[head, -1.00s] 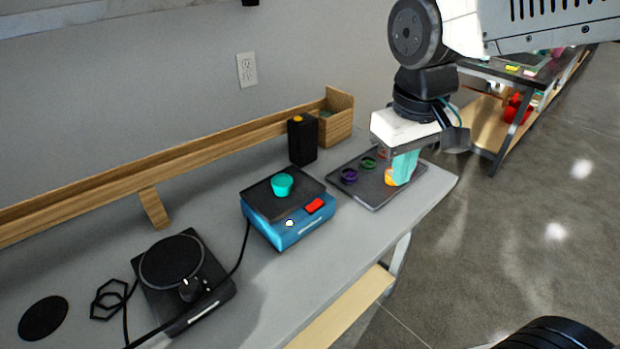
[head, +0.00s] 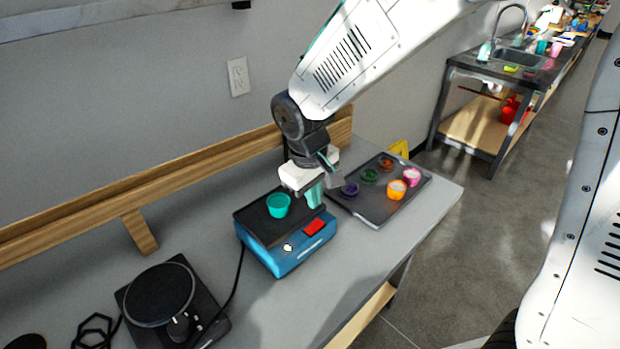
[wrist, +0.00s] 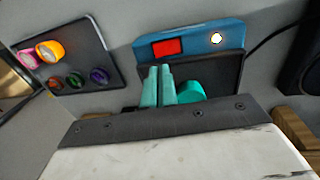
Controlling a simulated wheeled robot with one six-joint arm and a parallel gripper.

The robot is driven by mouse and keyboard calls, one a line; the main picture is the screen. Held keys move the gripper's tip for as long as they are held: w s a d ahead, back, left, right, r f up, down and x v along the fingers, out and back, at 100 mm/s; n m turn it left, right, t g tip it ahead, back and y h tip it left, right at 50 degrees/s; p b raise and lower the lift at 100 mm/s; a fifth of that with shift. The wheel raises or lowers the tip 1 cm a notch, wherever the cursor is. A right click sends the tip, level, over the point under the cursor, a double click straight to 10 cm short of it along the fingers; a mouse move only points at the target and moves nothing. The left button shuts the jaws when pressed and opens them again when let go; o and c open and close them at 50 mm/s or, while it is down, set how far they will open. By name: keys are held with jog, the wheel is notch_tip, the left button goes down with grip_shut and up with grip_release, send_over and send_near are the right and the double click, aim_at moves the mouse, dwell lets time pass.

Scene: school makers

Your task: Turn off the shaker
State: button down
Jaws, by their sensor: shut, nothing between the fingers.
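The shaker (head: 284,240) is a blue box with a black top plate, a red switch (head: 314,227) and a lit round knob (head: 288,247) on its front. A teal cup (head: 278,205) stands on its plate. My gripper (head: 315,196) is above the right part of the shaker, just behind the red switch. In the wrist view, the teal fingers (wrist: 158,72) are together, with their tips close below the red switch (wrist: 167,47); I cannot tell whether they touch anything. The teal cup (wrist: 190,92) is beside the fingers.
A dark tray (head: 375,213) with several small coloured cups lies right of the shaker. A black hotplate-like device (head: 160,295) with a cable stands to the left. A wooden rail (head: 200,176) runs along the wall. The bench front (head: 300,305) is clear.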

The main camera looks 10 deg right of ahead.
aim_at(316, 222)
jog(key=f, duration=0.5)
jog(key=shift+w+d+f, duration=0.15)
jog(key=shift+d+f, duration=0.1)
jog(key=shift+f, duration=0.15)
